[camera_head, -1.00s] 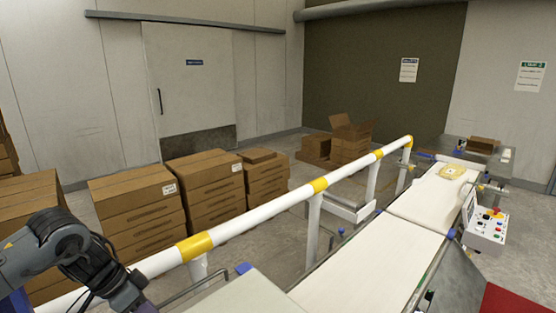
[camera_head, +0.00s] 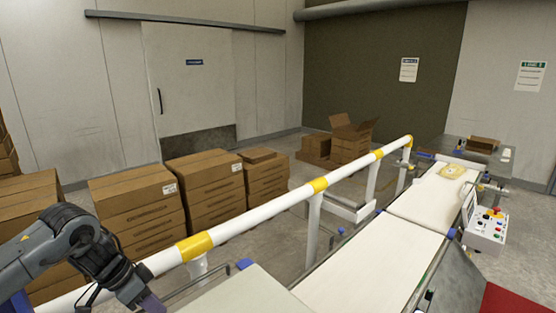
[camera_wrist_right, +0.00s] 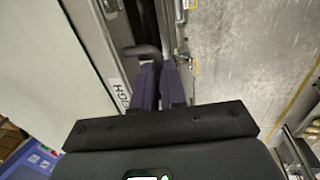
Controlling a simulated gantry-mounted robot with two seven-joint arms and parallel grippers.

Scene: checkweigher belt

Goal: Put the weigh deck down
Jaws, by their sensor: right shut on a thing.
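The weigh deck is a pale flat panel (camera_wrist_right: 75,50) on the left of the right wrist view, with a label ending in "GH". A pale panel (camera_head: 250,292) at the bottom edge of the head view looks like the same deck, with a blue part at its far corner. My right gripper (camera_wrist_right: 162,68) has its purple fingers closed on a dark handle (camera_wrist_right: 142,50) beside the deck's edge. My left gripper (camera_head: 150,303) is at the lower left of the head view, apart from the panel. Its fingertips are cut off by the frame.
A white guard rail with yellow bands (camera_head: 260,214) runs across the middle. The white conveyor belt (camera_head: 375,262) lies to the right, with a yellowish pack (camera_head: 453,172) on its far section. A control box (camera_head: 487,232) stands beside it. Stacked cartons (camera_head: 205,187) stand behind the rail.

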